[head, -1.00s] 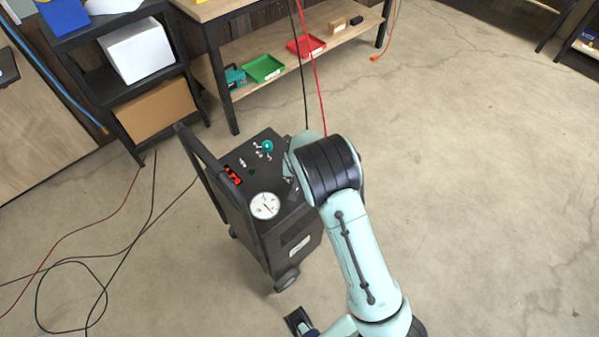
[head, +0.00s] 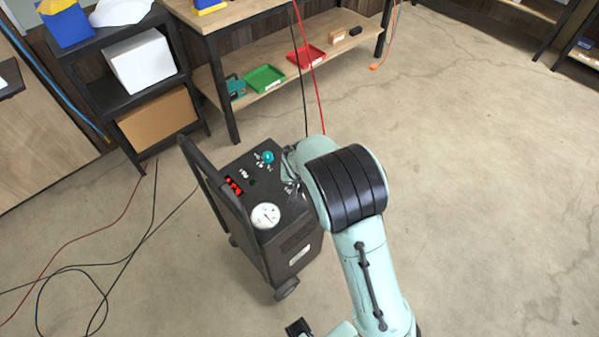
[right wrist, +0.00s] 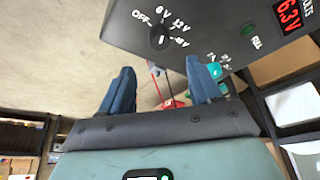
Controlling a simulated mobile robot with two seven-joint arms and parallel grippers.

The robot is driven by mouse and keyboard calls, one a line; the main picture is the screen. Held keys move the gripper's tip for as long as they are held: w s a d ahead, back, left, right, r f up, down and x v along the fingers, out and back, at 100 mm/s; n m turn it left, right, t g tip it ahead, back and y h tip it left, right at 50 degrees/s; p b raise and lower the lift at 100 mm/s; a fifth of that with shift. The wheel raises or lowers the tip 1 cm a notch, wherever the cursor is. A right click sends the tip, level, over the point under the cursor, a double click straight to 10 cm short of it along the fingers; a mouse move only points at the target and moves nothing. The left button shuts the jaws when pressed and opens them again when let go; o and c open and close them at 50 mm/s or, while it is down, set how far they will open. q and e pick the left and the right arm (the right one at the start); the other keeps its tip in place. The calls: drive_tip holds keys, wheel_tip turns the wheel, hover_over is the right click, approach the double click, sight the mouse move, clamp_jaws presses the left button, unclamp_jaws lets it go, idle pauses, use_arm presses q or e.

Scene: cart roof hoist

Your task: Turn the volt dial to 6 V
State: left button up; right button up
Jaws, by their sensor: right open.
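The volt dial (right wrist: 161,37) is a round black knob on the dark panel of the cart (head: 290,249). In the right wrist view, OFF is on its left, 6 V above, and two higher voltage labels to the right. A pale mark shows on the knob; I cannot tell which label it points to. My right gripper (right wrist: 159,68) is open and empty. Its two blue fingers are apart, below the dial in the picture and not visibly touching it. In the head view, my right arm hides most of this gripper and the dial. My left gripper is not clearly seen.
The cart also bears a red display (right wrist: 288,16), a green light (right wrist: 248,30), a teal knob (head: 267,157), a white gauge (head: 265,215) and a tall handle (head: 205,172). Cables hang behind it. A workbench (head: 270,100) stands beyond. Floor on the right is clear.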

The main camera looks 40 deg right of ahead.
drive_tip(key=v, duration=0.3)
drive_tip(key=shift+s+r+p, duration=0.1)
drive_tip(key=shift+r+p, duration=0.15)
drive_tip(key=shift+p, duration=0.15)
